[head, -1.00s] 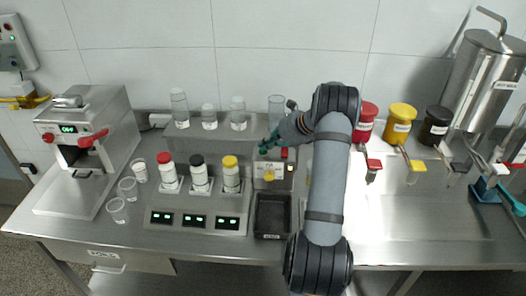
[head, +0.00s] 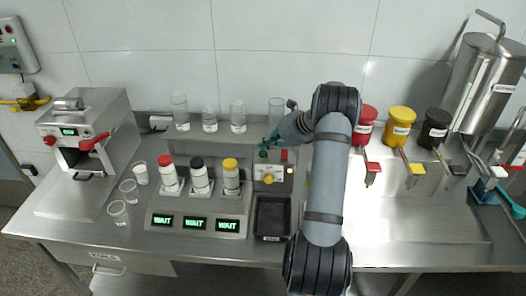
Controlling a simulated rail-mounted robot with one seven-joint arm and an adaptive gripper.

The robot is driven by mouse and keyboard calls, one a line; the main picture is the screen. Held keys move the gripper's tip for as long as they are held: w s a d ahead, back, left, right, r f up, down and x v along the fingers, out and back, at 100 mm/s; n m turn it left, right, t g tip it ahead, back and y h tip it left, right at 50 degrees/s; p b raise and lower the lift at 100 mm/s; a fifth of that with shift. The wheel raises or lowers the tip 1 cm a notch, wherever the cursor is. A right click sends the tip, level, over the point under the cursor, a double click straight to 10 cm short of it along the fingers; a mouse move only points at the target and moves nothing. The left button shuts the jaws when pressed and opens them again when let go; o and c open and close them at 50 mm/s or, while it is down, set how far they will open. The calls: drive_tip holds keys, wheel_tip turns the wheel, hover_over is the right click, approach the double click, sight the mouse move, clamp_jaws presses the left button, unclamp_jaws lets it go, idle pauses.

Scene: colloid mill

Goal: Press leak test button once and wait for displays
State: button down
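The control panel (head: 270,172) stands right of the bottle station and carries a green button (head: 263,154), a red button (head: 284,155) and a yellow knob (head: 268,179). I cannot read its small labels. My gripper (head: 267,144) has dark teal fingers, just behind and above the green button, apparently clear of it. The fingers are too small to tell open from shut. The left display (head: 163,221), middle display (head: 195,223) and right display (head: 228,226) all read WAIT in green. Behind them stand bottles with red (head: 164,160), black (head: 198,162) and yellow (head: 230,164) caps.
A black tray (head: 256,216) sits below the panel. Clear containers (head: 180,112) line the back shelf. A machine (head: 88,140) and several cups (head: 118,212) are left. Red (head: 364,122), yellow (head: 400,124) and black (head: 435,126) dispensers and a steel tank (head: 485,80) are right.

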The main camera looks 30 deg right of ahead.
sight(266, 153)
drive_tip(key=shift+r, duration=0.1)
drive_tip(key=shift+r+p, duration=1.95)
drive_tip(key=shift+r, duration=0.55)
